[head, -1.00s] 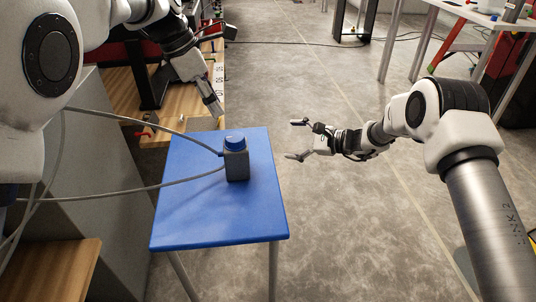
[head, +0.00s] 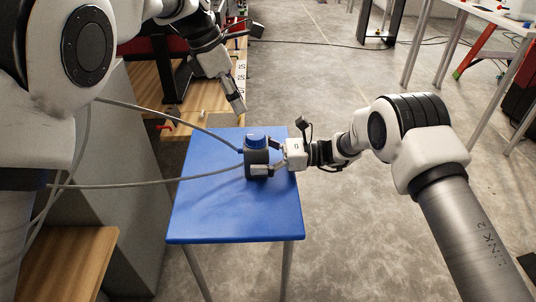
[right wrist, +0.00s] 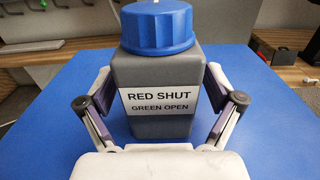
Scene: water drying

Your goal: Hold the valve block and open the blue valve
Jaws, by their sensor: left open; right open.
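The valve block (head: 256,161) is a dark grey body standing upright on the blue table (head: 230,217). The blue valve (head: 257,140) is a ribbed round knob on its top. In the right wrist view the block (right wrist: 161,75) carries a label reading "RED SHUT GREEN OPEN", under the blue knob (right wrist: 157,28). My right gripper (head: 262,157) is open, its fingers on either side of the block; in the right wrist view small gaps seem to remain at both sides. My left gripper (head: 239,107) is open and empty, pointing down behind the table's far edge, beyond the block.
Two grey hoses (head: 170,124) run from the block to the left. A wooden bench (head: 190,92) with equipment stands behind the table's left side. The front of the blue tabletop is clear, with open grey floor to the right.

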